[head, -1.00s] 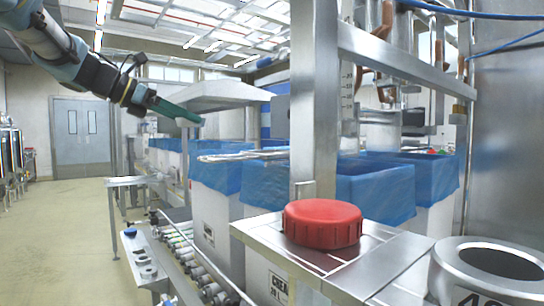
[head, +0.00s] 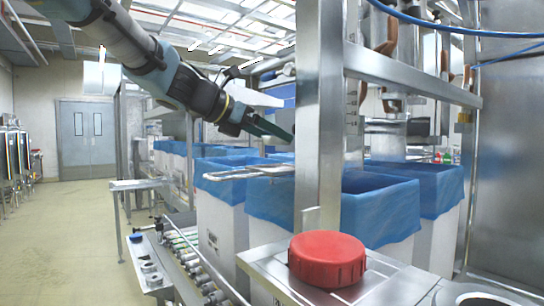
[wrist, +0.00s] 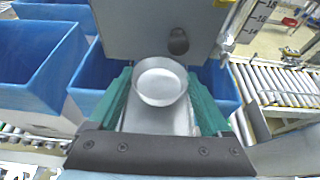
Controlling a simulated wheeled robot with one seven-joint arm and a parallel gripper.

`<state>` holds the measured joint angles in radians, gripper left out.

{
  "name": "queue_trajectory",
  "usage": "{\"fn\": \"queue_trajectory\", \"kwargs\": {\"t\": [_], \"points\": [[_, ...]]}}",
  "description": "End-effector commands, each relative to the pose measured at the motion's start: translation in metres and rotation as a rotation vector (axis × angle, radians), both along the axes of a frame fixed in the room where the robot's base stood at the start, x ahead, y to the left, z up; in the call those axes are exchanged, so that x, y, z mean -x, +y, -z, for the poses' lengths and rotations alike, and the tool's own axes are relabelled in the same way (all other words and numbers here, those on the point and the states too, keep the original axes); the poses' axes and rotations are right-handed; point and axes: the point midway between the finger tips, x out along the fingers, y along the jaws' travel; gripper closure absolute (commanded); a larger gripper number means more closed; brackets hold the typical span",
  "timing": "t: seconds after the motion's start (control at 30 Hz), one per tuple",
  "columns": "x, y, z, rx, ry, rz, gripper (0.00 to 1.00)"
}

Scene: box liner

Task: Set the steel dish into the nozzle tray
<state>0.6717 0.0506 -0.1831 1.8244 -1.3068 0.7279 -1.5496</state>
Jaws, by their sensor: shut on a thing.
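My gripper (head: 284,135) is at upper centre in the head view, its green fingers reaching down and right toward a steel post. In the wrist view my gripper (wrist: 160,76) has a round, shallow steel dish (wrist: 160,84) between its green fingers and is shut on it. The dish faces the camera with its open side and looks empty. The head view does not show the dish clearly. A flat grey panel (wrist: 135,30) with a dark round spot lies beyond the dish; I cannot tell whether it is the nozzle tray.
Blue-lined white boxes (head: 222,222) stand in rows below the gripper. A steel post (head: 319,120) rises close to the fingertips. A red cap (head: 327,258) sits on a steel surface in front. A roller conveyor (head: 193,257) runs at lower left. The floor at left is clear.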

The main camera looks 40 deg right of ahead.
Motion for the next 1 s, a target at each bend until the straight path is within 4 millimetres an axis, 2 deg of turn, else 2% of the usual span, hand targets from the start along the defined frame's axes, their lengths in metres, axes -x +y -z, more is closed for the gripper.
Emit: {"fn": "queue_trajectory", "kwargs": {"t": [0.03,0.23,0.4,0.7,0.73,0.9,1.0], "points": [[-0.001,0.0,0.009,-0.002,0.004,-0.002,0.81],[-0.001,0.0,0.024,-0.002,0.002,-0.001,0.81],[-0.001,0.001,0.049,-0.002,0.003,0.0,0.81],[0.002,-0.002,0.057,0.0,0.0,-0.001,0.81],[0.002,-0.002,0.057,0.0,0.0,-0.001,0.17],[0.002,-0.002,0.057,0.0,0.0,-0.001,0.0],[0.002,-0.002,0.056,0.0,0.0,-0.001,0.0]]}}
